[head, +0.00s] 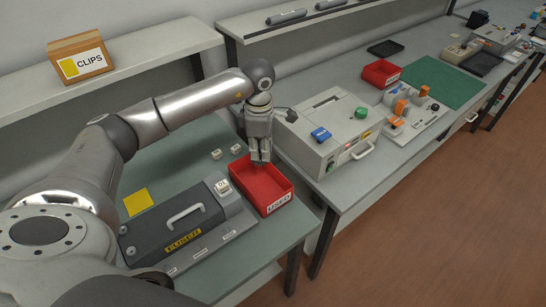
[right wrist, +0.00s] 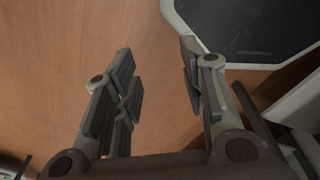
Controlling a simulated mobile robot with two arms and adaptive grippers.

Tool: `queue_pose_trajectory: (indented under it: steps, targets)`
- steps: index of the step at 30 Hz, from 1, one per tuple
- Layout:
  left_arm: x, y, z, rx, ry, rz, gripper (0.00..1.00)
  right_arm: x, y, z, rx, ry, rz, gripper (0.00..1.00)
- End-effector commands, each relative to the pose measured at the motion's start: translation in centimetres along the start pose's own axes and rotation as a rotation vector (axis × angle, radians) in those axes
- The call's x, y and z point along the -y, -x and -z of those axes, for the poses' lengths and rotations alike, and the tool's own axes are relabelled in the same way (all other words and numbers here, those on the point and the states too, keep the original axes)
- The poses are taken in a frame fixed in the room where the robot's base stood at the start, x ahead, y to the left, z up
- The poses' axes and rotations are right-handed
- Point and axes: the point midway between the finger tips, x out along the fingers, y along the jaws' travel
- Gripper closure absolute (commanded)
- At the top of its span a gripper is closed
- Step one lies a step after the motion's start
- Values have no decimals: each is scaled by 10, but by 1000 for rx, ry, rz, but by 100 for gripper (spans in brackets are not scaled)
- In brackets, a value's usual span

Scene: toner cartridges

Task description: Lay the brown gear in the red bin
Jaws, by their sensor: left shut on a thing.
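The red bin (head: 284,188) with a "USED" label stands on the near bench beside the grey fuser unit. My left gripper (head: 260,163) points down over the bin's back left part, its fingertips at or just above the bin. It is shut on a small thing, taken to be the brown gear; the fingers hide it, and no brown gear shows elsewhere. Whether it touches the bin floor I cannot tell. In the right wrist view my right gripper (right wrist: 160,95) is open and empty above the wooden floor.
The fuser unit (head: 180,225) lies left of the bin, with a yellow note (head: 137,202) behind it. A grey printer box (head: 330,130) stands close on the right. A second red bin (head: 381,73) is farther back. A "CLIPS" box (head: 80,57) sits on the shelf.

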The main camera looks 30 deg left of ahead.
Motion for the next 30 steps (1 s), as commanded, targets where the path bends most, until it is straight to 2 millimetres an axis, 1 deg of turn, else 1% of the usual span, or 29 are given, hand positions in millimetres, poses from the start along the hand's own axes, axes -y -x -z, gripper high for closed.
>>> queue_pose_trajectory:
  steps: [1, 5, 11, 16, 21, 25, 30]
  targets:
    - [-2, -1, 3, -2, 4, 1, 100, 3, 0, 0, 0, -1, 4, 62]
    - [-2, -6, 4, -3, 4, 1, 100, 9, -3, 0, 0, -3, 11, 62]
    - [-2, -22, 3, -3, 3, 1, 100, 17, -12, -6, 7, -2, 20, 62]
    - [-2, -41, 3, -2, 3, 0, 100, 16, -23, -8, 8, -1, 18, 62]
    - [-2, -60, 3, -3, 3, 1, 100, 10, -33, -7, 5, 1, 11, 62]
    - [-2, -69, 3, -3, 4, 0, 100, 7, -38, -6, 5, 1, 7, 62]
    - [-2, -72, 3, -2, 4, -1, 100, 6, -39, -6, 5, -1, 6, 62]
